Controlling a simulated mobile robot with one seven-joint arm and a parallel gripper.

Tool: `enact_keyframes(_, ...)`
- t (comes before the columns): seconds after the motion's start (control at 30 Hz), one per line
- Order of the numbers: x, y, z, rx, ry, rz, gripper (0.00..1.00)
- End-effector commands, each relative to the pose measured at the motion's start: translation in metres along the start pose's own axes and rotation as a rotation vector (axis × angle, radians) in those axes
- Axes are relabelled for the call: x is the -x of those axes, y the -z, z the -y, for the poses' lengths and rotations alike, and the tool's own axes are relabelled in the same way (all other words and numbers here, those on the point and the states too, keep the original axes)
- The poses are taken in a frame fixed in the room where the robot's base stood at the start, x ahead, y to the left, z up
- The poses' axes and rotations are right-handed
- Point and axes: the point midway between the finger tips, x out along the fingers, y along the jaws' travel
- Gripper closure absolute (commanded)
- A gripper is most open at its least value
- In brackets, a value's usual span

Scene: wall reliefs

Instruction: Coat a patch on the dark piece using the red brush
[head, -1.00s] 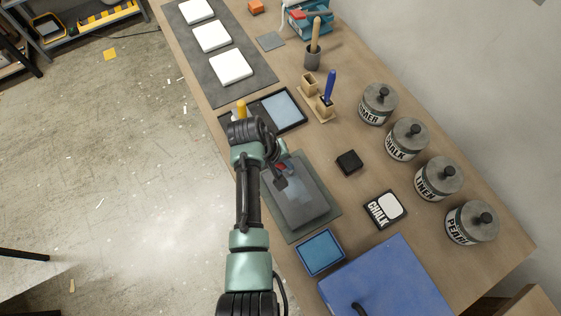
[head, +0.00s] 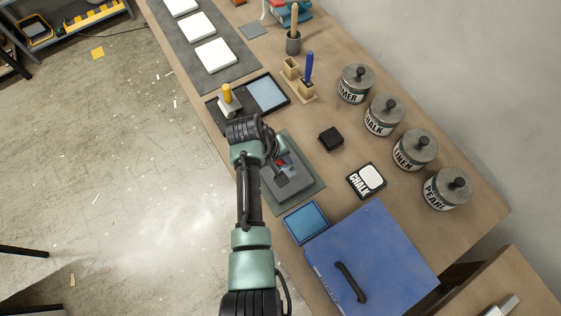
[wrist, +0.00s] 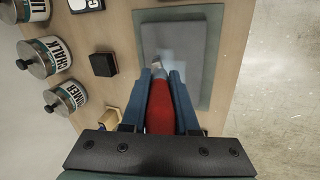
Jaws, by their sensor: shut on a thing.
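The dark piece is a grey slab (head: 302,186) lying on a grey-green mat (head: 317,194) near the table's front edge. My gripper (head: 281,163) is over the slab and shut on the red brush (wrist: 160,107). In the wrist view the brush's red handle lies between the blue fingers (wrist: 160,90), and its pale head points onto the slab (wrist: 203,60). A lighter, bluish patch (wrist: 178,40) shows on the slab beyond the brush head. I cannot tell whether the bristles touch the surface.
A black block (head: 331,138), a chalk-labelled card (head: 366,181) and several labelled jars (head: 384,116) stand right of the slab. A blue-topped tray (head: 306,222) and a blue lidded box (head: 370,258) are in front. A holder with a blue-handled brush (head: 308,68) stands behind.

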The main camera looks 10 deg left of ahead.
Motion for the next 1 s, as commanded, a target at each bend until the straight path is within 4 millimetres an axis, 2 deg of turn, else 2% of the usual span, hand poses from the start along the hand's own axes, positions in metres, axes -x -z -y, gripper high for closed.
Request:
enact_keyframes(0.03,0.007,0.0,-0.003,0.001,0.001,0.002,1.0)
enact_keyframes(0.6,0.052,0.007,-0.025,0.0,0.001,0.004,1.0)
enact_keyframes(1.0,0.054,0.008,-0.027,0.0,0.001,0.004,1.0)
